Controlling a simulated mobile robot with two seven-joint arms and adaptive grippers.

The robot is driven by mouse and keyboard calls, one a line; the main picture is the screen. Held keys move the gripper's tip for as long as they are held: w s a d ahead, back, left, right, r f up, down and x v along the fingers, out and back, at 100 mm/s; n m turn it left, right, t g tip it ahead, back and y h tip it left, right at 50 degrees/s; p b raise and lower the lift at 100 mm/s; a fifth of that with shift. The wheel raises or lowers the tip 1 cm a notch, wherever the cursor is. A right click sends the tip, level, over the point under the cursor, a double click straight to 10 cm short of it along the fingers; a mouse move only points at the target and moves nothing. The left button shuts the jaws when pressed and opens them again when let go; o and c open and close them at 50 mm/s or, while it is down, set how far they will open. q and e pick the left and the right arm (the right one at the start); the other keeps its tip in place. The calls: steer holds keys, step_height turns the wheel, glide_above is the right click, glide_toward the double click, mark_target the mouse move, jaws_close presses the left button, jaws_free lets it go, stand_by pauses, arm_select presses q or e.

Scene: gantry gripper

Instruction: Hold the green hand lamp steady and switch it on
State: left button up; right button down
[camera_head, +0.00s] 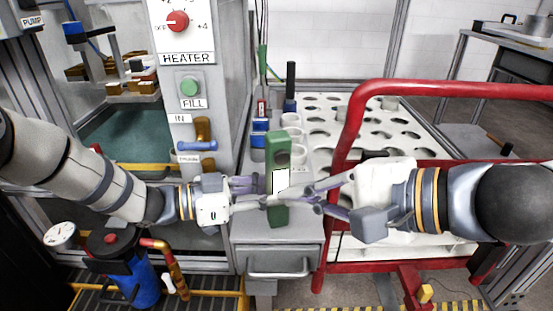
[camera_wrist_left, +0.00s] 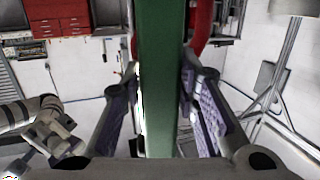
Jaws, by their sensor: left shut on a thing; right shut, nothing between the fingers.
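The green hand lamp (camera_head: 278,148) stands upright in the middle of the head view, with a bright white panel on its front and a dark round spot above it. I cannot tell whether the panel is lit. My left gripper (camera_head: 262,192) comes in from the left and is shut on the lamp's body. In the left wrist view the green lamp (camera_wrist_left: 162,80) runs upright between the two fingers. My right gripper (camera_head: 308,193) comes in from the right, shut and empty, its fingertips at the lamp's front right side. Contact there is unclear.
A grey drawer cabinet (camera_head: 277,257) is below the lamp. Behind it is a white rack (camera_head: 418,132) with round holes. A red tube frame (camera_head: 352,118) stands around my right arm. The heater panel (camera_head: 187,57) with a green FILL button (camera_head: 190,87) is at the left.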

arm_select(q)
steer(key=o, duration=1)
